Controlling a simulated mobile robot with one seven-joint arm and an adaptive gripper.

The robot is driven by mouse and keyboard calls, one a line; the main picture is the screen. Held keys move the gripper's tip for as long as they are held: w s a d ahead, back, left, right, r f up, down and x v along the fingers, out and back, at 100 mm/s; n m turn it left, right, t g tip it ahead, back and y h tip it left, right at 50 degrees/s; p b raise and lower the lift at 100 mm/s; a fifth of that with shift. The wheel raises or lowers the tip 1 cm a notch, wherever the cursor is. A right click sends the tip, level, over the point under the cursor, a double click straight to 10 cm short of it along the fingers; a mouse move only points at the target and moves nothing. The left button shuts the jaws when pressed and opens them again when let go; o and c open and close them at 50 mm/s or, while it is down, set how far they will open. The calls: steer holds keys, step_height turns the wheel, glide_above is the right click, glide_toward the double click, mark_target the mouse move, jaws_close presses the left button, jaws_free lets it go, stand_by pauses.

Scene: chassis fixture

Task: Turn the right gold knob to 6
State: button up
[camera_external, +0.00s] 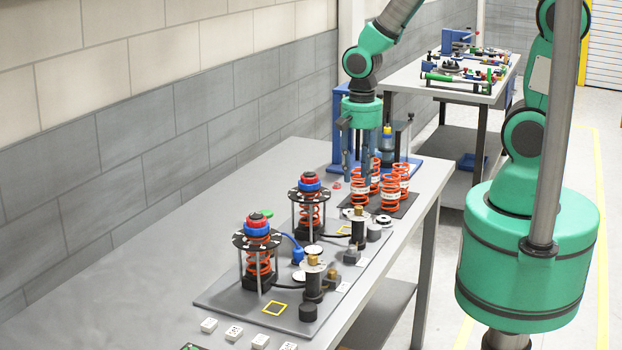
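Two gold knobs stand on black posts on the grey fixture board: one near the front (313,260) and one farther back (358,211). I cannot tell which of them counts as the right one, and their dial marks are too small to read. My gripper (358,181) points down above the back part of the table, behind the farther gold knob and beside the orange springs (389,192). Its fingers are apart with nothing seen between them. It appears clear of both knobs.
Two spring fixtures with red and blue caps (257,228) (310,182) stand left of the knobs. A blue press (345,130) stands at the back. White labelled blocks (234,332) lie at the front. The table's left side (130,285) is clear.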

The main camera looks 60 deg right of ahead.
step_height(320, 180, up, 3)
stand_by(0.3)
stand_by(0.5)
steer(key=s+r+n+t+b, duration=0.5)
steer(key=s+r+n+b, duration=0.5)
steer(key=r, duration=0.7)
steer(key=shift+s+n+t+b, duration=0.35)
steer(key=shift+s+n, duration=0.55)
steer(key=shift+s, duration=0.25)
stand_by(2.6)
